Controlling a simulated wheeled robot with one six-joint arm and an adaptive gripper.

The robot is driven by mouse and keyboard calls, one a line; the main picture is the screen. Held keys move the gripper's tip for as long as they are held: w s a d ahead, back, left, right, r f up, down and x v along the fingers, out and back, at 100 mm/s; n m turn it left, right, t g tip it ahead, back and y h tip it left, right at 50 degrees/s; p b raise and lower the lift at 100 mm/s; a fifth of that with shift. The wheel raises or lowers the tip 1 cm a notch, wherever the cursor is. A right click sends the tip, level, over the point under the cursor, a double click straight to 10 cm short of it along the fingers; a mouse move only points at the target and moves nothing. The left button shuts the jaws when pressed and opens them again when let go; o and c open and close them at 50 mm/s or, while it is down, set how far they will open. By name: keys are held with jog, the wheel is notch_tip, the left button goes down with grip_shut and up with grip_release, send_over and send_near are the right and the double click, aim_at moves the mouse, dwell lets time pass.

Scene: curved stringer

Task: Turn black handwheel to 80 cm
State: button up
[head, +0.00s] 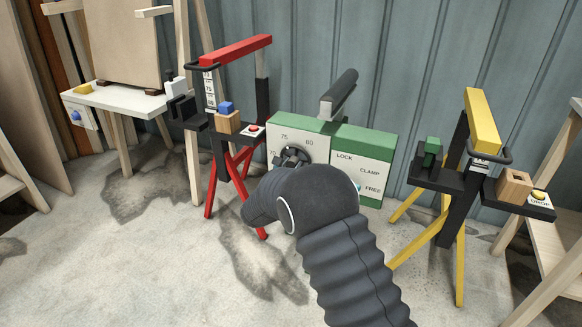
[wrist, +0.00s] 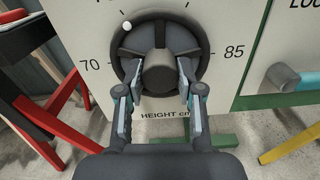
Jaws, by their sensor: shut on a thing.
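The black handwheel (wrist: 158,22) sits on the pale front panel, above the words HEIGHT cm. It also shows in the head view (head: 291,155), partly hidden by my arm. A white dot (wrist: 126,25) is at the wheel's upper left. The scale has 70 (wrist: 90,65) on the left and 85 (wrist: 234,52) on the right in the wrist view. In the head view, 75 (head: 284,136) and 80 (head: 309,142) stand above the wheel.
A green-edged LOCK panel (head: 362,166) with CLAMP and FREE adjoins on the right. A red stand (head: 236,50) is to the left and a yellow stand (head: 482,120) to the right. A white table (head: 125,98) stands at far left.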

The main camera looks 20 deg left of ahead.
jog(key=shift+f+m+b, duration=0.15)
jog(key=shift+m+b, duration=0.15)
jog(key=shift+b, duration=0.3)
jog(key=m+b, duration=0.6)
jog(key=m, duration=0.1)
jog(key=shift+r, duration=0.2)
jog(key=shift+m, duration=2.1)
jog(key=o, duration=1.2)
jog(key=shift+c, duration=0.2)
